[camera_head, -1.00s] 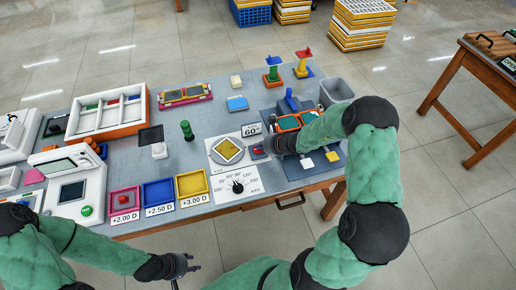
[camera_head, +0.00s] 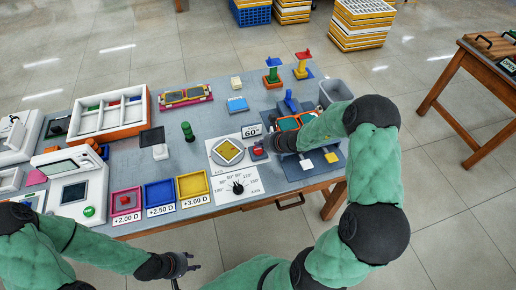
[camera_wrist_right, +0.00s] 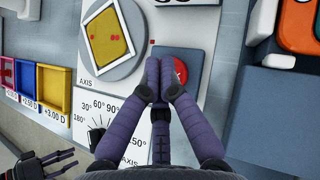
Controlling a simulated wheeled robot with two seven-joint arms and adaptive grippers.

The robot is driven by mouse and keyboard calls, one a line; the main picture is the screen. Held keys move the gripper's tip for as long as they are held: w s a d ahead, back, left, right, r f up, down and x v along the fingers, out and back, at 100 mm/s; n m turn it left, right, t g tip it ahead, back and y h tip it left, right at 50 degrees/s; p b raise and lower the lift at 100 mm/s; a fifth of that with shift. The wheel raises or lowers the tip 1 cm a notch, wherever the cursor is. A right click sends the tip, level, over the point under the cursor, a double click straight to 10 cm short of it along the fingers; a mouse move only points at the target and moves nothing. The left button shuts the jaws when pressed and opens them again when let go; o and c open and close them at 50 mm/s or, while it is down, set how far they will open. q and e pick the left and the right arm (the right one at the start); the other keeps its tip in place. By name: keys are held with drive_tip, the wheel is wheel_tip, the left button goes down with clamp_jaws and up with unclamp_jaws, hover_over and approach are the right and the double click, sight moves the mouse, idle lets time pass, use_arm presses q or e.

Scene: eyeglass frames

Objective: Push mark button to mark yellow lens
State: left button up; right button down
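The yellow lens (camera_head: 229,150) lies on a round grey plate beside the axis dial. In the right wrist view the lens (camera_wrist_right: 108,40) has small red marks on it. The red mark button (camera_head: 258,151) sits on a small dark base just right of the lens. In the right wrist view the button (camera_wrist_right: 180,72) is partly hidden by my right gripper (camera_wrist_right: 160,72), whose fingertips are together and empty, over its left edge. I cannot tell whether they touch it. My left gripper (camera_head: 190,267) is empty, fingers apart, in front of the table.
The axis dial (camera_head: 237,187) lies in front of the lens. A blue pad with two blocks (camera_head: 331,157) is at the right. A grey bin (camera_head: 336,91) stands behind it.

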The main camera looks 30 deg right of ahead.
sight(260, 150)
drive_tip(key=shift+r+p, duration=2)
drive_tip(key=shift+r, duration=0.55)
drive_tip(key=shift+f, duration=0.1)
